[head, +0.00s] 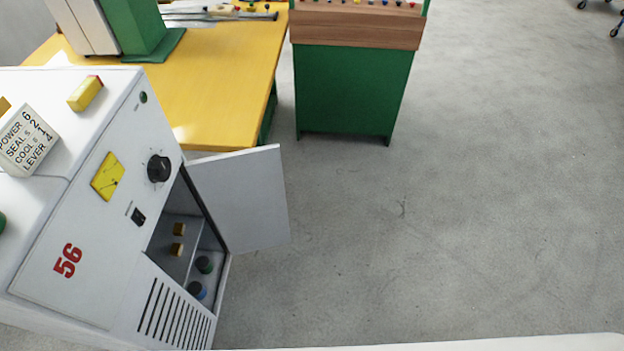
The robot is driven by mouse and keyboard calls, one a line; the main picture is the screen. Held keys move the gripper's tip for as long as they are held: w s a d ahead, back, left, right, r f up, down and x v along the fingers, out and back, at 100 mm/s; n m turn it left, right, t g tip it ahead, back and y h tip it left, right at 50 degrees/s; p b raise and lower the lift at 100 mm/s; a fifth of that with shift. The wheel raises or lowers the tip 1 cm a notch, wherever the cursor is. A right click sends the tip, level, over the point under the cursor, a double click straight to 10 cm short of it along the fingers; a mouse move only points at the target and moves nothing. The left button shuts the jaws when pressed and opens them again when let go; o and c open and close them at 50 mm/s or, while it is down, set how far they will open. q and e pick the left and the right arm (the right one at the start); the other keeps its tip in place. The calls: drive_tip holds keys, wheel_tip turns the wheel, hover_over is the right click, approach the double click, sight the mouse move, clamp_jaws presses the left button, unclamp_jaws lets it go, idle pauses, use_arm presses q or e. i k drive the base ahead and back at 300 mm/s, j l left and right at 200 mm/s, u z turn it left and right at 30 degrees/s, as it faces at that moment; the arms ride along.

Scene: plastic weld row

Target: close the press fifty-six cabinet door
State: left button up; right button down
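The press cabinet (110,270) is a pale grey-white box at the left of the head view, marked with a red 56 (67,260). Its door (240,198) stands wide open, hinged on the cabinet's far right side and swung out over the floor to the right. Neither of my grippers shows in the head view.
A yellow table (220,85) stands behind the cabinet, close to the door's top edge. A green stand with a wooden front (352,85) is beyond the door. Grey floor (430,220) to the right is clear. A white edge (480,343) crosses the bottom.

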sight(243, 192)
drive_tip(key=i+l+z, duration=0.75)
drive_tip(key=i+z, duration=0.2)
drive_tip(key=i, duration=0.2)
drive_tip(key=i+u, duration=0.35)
drive_tip(key=i+l+u, duration=0.3)
drive_tip(key=i, duration=0.2)
drive_tip(key=i+u, duration=0.2)
drive_tip(key=u, duration=0.25)
drive_tip(key=i+u, duration=0.15)
drive_tip(key=u, duration=0.3)
drive_tip(key=i+l+u, duration=0.1)
drive_tip(key=u, duration=0.35)
drive_tip(key=i+l+u, duration=0.2)
drive_tip(key=u, duration=0.25)
drive_tip(key=i+l+u, duration=0.15)
drive_tip(key=u, duration=0.3)
drive_tip(key=i+l+u, duration=0.15)
drive_tip(key=u, duration=0.3)
drive_tip(key=i+l+u, duration=0.1)
drive_tip(key=l+u, duration=0.65)
drive_tip(key=u, duration=0.2)
drive_tip(key=l+u, duration=0.75)
drive_tip(key=u, duration=0.15)
